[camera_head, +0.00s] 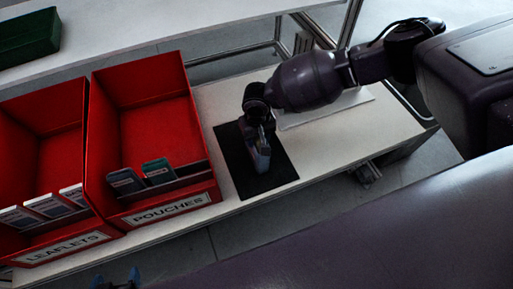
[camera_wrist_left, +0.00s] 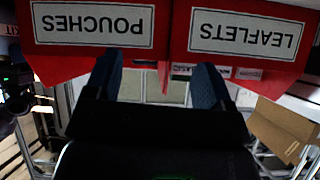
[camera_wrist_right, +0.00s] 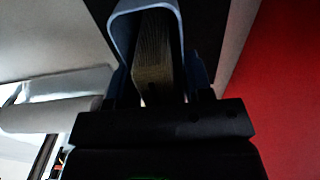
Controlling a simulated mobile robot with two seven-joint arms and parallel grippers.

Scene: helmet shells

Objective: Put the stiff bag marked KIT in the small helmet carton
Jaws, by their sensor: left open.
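A blue-grey item (camera_head: 262,158) is at my right gripper (camera_head: 262,140), over a black mat (camera_head: 277,180). In the right wrist view a pale blue curved rim (camera_wrist_right: 147,6) surrounds a dark ribbed face (camera_wrist_right: 158,55) between the fingers.
A red POUCHES bin (camera_head: 150,100) holds two labelled pouches (camera_head: 157,171). A red LEAFLETS bin (camera_head: 42,120) holds several leaflets (camera_head: 48,205). Both stand on the white table (camera_head: 350,140). A dark green box (camera_head: 28,38) sits on a shelf behind. A white sheet (camera_head: 325,109) lies beyond the mat.

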